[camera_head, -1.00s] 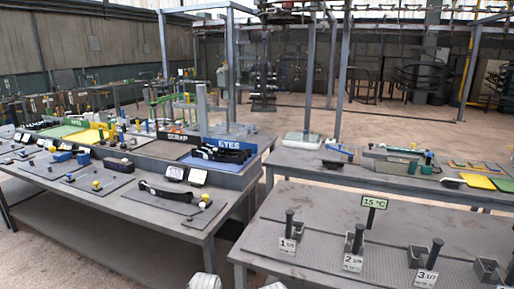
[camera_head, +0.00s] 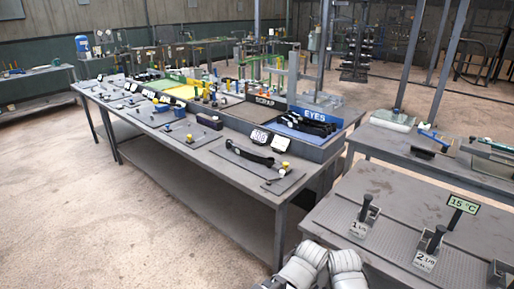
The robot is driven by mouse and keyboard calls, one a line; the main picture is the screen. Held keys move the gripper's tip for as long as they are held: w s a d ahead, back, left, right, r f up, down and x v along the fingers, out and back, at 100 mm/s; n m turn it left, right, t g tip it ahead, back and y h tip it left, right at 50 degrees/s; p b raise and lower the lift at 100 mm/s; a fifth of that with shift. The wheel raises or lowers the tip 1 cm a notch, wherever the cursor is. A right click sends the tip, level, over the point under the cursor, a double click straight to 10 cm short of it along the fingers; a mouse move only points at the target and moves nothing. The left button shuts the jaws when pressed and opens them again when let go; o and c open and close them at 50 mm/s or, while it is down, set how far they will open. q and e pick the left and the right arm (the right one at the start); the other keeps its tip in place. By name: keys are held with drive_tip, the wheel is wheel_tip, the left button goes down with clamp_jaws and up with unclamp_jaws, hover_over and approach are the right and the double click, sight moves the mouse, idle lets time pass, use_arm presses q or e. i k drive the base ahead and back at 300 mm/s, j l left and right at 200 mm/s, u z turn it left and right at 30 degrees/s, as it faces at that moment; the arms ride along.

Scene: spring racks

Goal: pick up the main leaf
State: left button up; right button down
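A dark, slightly curved leaf (camera_head: 250,154) lies on a flat grey plate near the front right edge of the long bench (camera_head: 208,160). A yellow-topped post (camera_head: 285,166) stands at its right end. More dark leaves (camera_head: 310,125) lie piled in a blue tray labelled EYES (camera_head: 316,114), just behind. I cannot tell from the picture alone which dark piece is the main leaf. Pale, rounded parts of my own arms show at the bottom edge, well short of the leaf; neither gripper's fingers are in view.
Two small display tags (camera_head: 270,138) stand between the leaf and the tray. A right-hand bench (camera_head: 390,205) carries numbered posts and a 15 °C sign (camera_head: 463,204). Several dark and coloured parts fill the long bench's left end. Open concrete floor (camera_head: 110,220) lies at left and front.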

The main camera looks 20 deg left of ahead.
sight(268, 162)
drive_tip(key=i+j, duration=0.35)
drive_tip(key=j, duration=0.2)
drive_tip(key=i+j, duration=0.75)
drive_tip(key=j, duration=0.3)
drive_tip(key=i+j, duration=0.35)
drive_tip(key=j, duration=0.15)
